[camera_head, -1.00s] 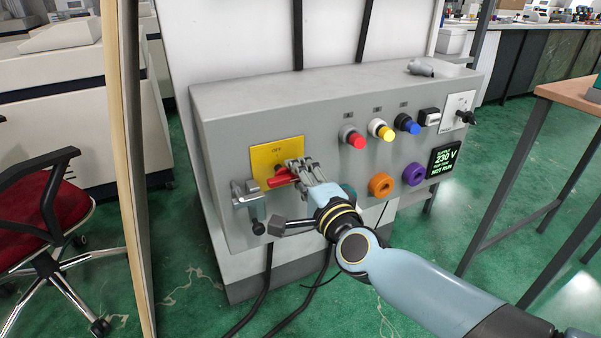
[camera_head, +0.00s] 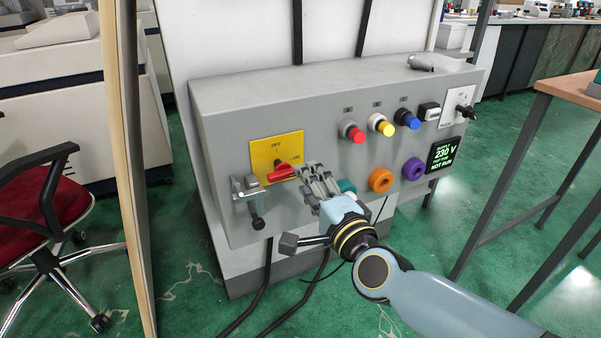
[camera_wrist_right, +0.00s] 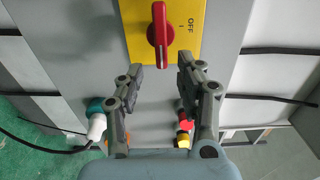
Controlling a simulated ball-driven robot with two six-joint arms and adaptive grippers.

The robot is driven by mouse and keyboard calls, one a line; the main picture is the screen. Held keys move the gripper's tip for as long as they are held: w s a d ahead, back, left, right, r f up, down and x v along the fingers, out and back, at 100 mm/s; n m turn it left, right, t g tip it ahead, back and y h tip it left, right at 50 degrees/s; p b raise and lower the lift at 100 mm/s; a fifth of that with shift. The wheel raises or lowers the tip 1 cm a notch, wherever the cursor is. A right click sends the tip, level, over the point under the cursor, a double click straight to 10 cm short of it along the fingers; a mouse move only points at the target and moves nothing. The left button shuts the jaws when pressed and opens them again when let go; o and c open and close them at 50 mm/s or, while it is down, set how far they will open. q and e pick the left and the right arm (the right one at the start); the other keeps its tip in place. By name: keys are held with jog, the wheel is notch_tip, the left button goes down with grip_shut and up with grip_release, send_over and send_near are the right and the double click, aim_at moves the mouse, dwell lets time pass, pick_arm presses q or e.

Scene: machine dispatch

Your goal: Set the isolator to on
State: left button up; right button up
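The isolator is a red rotary handle (camera_head: 282,174) on a yellow plate (camera_head: 262,158) at the left of the grey panel. OFF is printed at the plate's top and ON at its right. The handle lies roughly horizontal, its end towards the ON side. In the right wrist view the handle (camera_wrist_right: 160,32) stands just beyond the fingertips, crosswise to the OFF mark. My right gripper (camera_head: 309,176) is to the right of the handle, apart from it. In the right wrist view its fingers (camera_wrist_right: 161,78) are spread with nothing between them. My left gripper is not in view.
A grey latch (camera_head: 247,188) with a black knob sits left of the plate. Red, yellow and blue buttons (camera_head: 380,125), an orange ring (camera_head: 380,179), a purple ring (camera_head: 413,169) and a teal knob (camera_head: 345,186) are to the right. The display (camera_head: 444,157) reads 230 V, NOT RUN.

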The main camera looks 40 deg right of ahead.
jog(key=v, duration=0.7)
jog(key=shift+s+a, duration=0.15)
jog(key=shift+s, duration=0.2)
